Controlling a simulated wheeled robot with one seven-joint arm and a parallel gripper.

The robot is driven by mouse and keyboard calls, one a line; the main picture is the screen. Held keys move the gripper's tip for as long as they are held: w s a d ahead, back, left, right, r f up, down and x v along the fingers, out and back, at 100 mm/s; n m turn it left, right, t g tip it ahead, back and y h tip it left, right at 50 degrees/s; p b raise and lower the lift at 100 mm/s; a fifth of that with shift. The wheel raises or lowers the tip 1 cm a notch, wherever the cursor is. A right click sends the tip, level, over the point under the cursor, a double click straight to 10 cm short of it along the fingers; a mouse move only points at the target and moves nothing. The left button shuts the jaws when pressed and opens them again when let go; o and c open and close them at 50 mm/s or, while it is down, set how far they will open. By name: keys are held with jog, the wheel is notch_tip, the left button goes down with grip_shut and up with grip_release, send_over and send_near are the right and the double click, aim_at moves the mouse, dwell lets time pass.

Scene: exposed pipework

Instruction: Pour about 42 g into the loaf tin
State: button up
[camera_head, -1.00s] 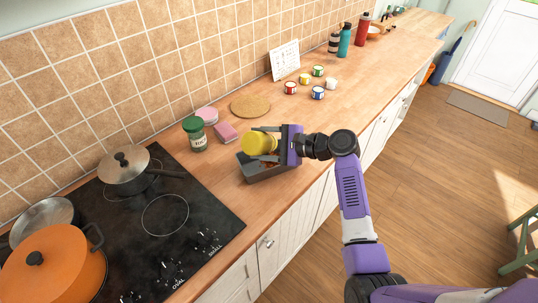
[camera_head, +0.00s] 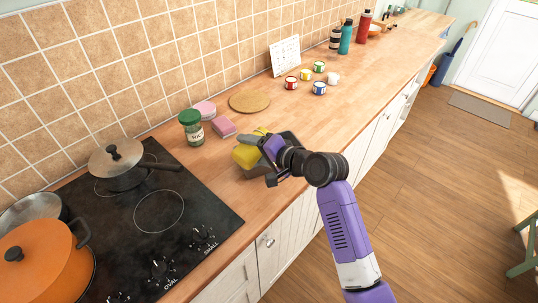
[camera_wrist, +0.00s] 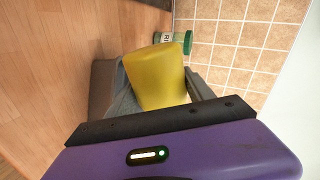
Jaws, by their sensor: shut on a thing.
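A yellow container (camera_head: 245,157) is held in my gripper (camera_head: 257,158), tilted over the loaf tin. In the wrist view the container (camera_wrist: 158,78) fills the space between the two grey fingers, which are shut on its sides. The dark grey loaf tin (camera_head: 292,139) stands on the counter to the right of the hob, largely hidden under the gripper and container. Part of it also shows at the left in the wrist view (camera_wrist: 103,84). The container's mouth, any falling contents and the inside of the tin are hidden.
The hob (camera_head: 158,240) with pots is at left. Several small cans (camera_head: 319,88) and bottles (camera_head: 345,38) stand further along; counter between is clear.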

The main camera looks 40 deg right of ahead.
aim_at(247, 163)
jog(key=shift+a+n+b, duration=0.4)
jog(key=shift+a, duration=0.2)
jog(key=shift+r+n+h+p, duration=0.3)
jog(key=shift+r+n+h, duration=0.1)
jog(key=shift+r+n, duration=0.1)
jog(key=shift+d+r+n+t+h, duration=0.1)
jog(key=shift+n+t+h, duration=0.3)
jog(key=shift+n+h, duration=0.2)
jog(key=f+n+b, duration=0.1)
jog(key=b, duration=0.1)
jog(key=shift+d+n+h+b, duration=0.15)
jog(key=shift+n+h+b, duration=0.15)
jog(key=shift+h, duration=0.1)
jog(key=shift+r+n+t+h+b, duration=0.1)
jog(key=shift+n+t+h+b, duration=0.3)
jog(key=shift+n, duration=0.3)
jog(key=shift+a+r+n+b, duration=0.1)
jog(key=shift+a+n+b, duration=0.2)
jog(key=shift+a+n, duration=0.15)
jog(key=shift+a+n+t+b, duration=0.3)
jog(key=shift+n+b, duration=0.05)
jog(key=shift+b, duration=0.1)
jog(key=n+b, duration=0.1)
jog(key=a+n+t+h+b, duration=0.1)
jog(key=n+b, duration=0.2)
jog(key=shift+s+a+f+t, duration=0.2)
jog(key=shift+a+t, duration=0.1)
jog(key=shift+a, duration=0.05)
